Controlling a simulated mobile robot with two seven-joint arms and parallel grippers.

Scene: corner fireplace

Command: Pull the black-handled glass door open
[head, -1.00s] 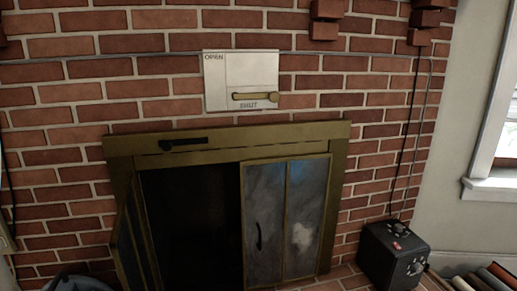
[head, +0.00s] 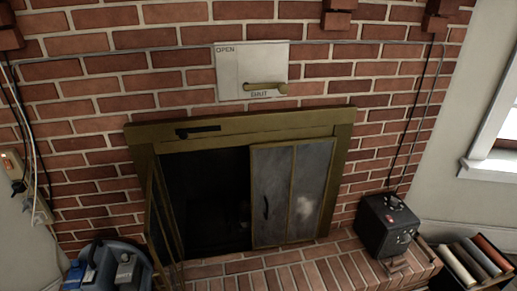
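The brass-framed fireplace (head: 240,131) is set in the brick wall. Whether the left door has a black handle cannot be made out. Neither of my grippers is in view.
A white damper plate (head: 250,70) marked OPEN and SHUT hangs above. A black box (head: 388,225) stands on the right of the brick hearth (head: 310,272). A blue-grey machine (head: 107,266) is at lower left, and a crate of rolls (head: 474,262) at lower right.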

